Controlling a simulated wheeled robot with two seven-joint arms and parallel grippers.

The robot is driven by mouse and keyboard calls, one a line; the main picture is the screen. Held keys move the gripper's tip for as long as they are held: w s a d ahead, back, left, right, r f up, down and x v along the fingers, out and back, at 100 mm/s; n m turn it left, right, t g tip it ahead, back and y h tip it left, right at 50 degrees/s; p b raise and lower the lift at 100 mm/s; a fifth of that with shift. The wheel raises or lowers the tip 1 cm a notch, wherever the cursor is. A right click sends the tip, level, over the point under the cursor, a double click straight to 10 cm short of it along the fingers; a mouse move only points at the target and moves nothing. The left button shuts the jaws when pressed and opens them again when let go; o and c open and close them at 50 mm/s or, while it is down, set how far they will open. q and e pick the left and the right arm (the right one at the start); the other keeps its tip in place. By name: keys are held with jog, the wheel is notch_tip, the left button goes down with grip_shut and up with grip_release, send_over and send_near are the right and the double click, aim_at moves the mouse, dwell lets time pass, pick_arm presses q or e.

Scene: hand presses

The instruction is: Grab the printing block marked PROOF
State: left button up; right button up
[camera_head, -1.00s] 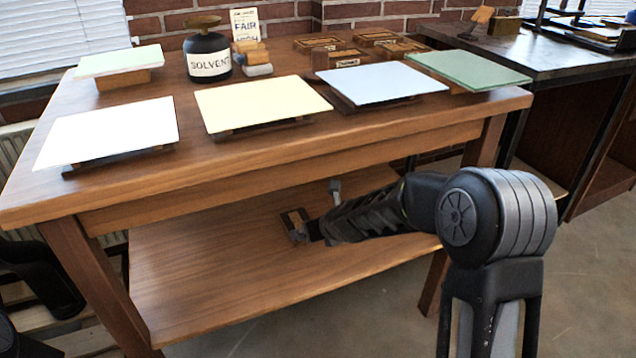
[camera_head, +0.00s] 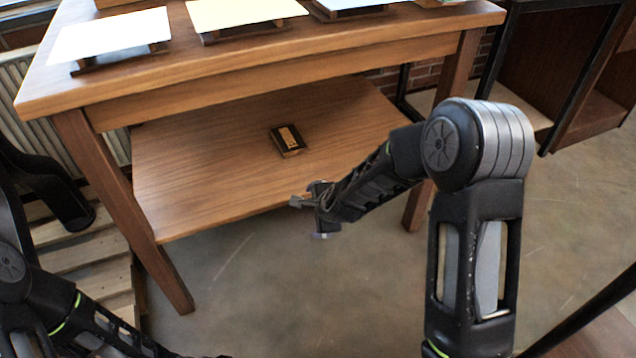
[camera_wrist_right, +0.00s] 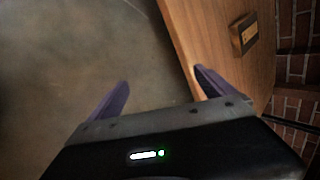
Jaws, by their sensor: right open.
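A small dark block with a tan face (camera_head: 287,140), probably a printing block, lies alone on the table's lower shelf (camera_head: 200,180). Its marking is too small to read. The block also shows in the right wrist view (camera_wrist_right: 245,33), at the upper right. My right gripper (camera_head: 308,217) is open and empty, in front of the shelf's front edge and apart from the block. In the right wrist view its two fingers (camera_wrist_right: 162,80) stand wide apart, with floor and the shelf edge beyond them. My left arm enters at the lower left; its gripper is not visible.
The tabletop (camera_head: 260,50) overhangs the shelf, with several flat plates along it. Table legs (camera_head: 125,205) stand at both ends of the shelf. A slatted wooden pallet (camera_head: 85,262) lies on the left. Floor (camera_head: 290,290) in front is clear. The shelf around the block is bare.

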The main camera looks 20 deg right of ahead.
jog(key=s+a+f+n+g+y, duration=0.1)
jog(key=s+a+f+n, duration=0.3)
jog(key=s, duration=0.5)
jog(key=s+a+f+n+g+y, duration=0.1)
jog(key=s+a+f+n+g, duration=0.2)
jog(key=s+f+n, duration=0.4)
jog(key=s+a+f+n+g+y, duration=0.1)
jog(key=s+a+f+n, duration=0.3)
jog(key=s, duration=0.8)
notch_tip(320, 180, down, 2)
jog(key=shift+s+a+f+n+g, duration=0.1)
jog(key=shift+s+a+n+g, duration=0.3)
jog(key=shift+n, duration=0.7)
jog(key=shift+w, duration=0.2)
jog(key=shift+c, duration=0.2)
